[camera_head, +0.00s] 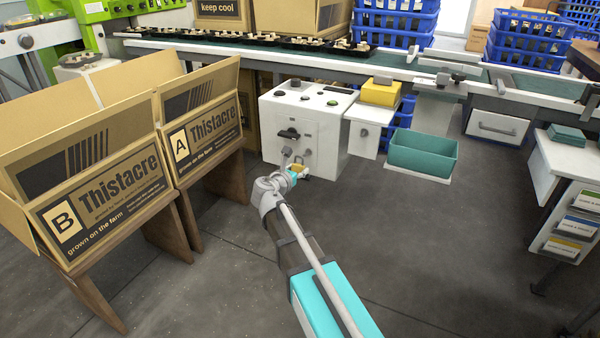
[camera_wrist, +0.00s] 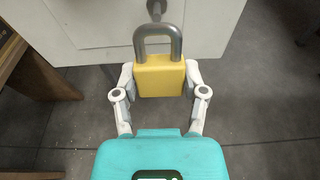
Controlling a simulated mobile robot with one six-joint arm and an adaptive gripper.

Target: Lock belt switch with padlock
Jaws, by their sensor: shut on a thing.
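A white control cabinet (camera_head: 322,150) stands below the conveyor, with a black switch handle (camera_head: 288,133) on its front face. My gripper (camera_wrist: 160,82) is shut on the yellow padlock (camera_wrist: 160,76), one finger on each side of its body. The grey shackle (camera_wrist: 158,40) points up, away from my palm, toward the white cabinet face. The padlock is also small in the head view (camera_head: 299,169), in front of the cabinet and below the switch, partly hidden by my gripper. A grey round part (camera_wrist: 156,7) shows beyond the shackle in the wrist view. I cannot tell whether the shackle is open.
Cardboard boxes marked B (camera_head: 110,192) and A (camera_head: 205,133) stand on wooden stands to the left. A yellow box (camera_head: 381,92) sits on a white side shelf, and a teal bin (camera_head: 424,155) is to the right. The grey floor on the right is largely clear.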

